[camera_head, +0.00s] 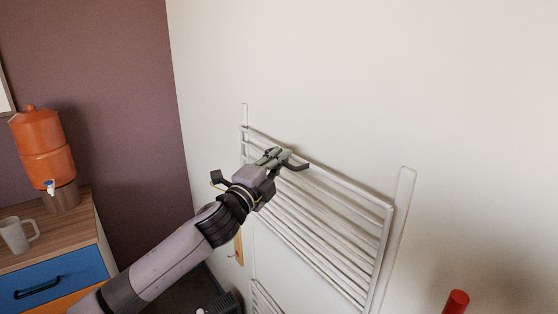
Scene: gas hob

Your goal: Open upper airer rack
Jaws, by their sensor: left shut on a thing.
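The upper airer rack (345,227) is a white rack with several bars, mounted on the pale wall right of centre. Its top bar slopes down to the right in the picture, and the frame looks close to the wall between two white uprights. My left gripper (279,158) is at the upper left part of the rack, shut on its top bar. The gripper hides part of the rack's left side. My right gripper does not show.
Part of a lower rack (264,299) shows at the bottom. A wooden-topped cabinet (78,228) stands at left with an orange dispenser (44,150) and a grey mug (14,236). A red object (456,301) is at the lower right.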

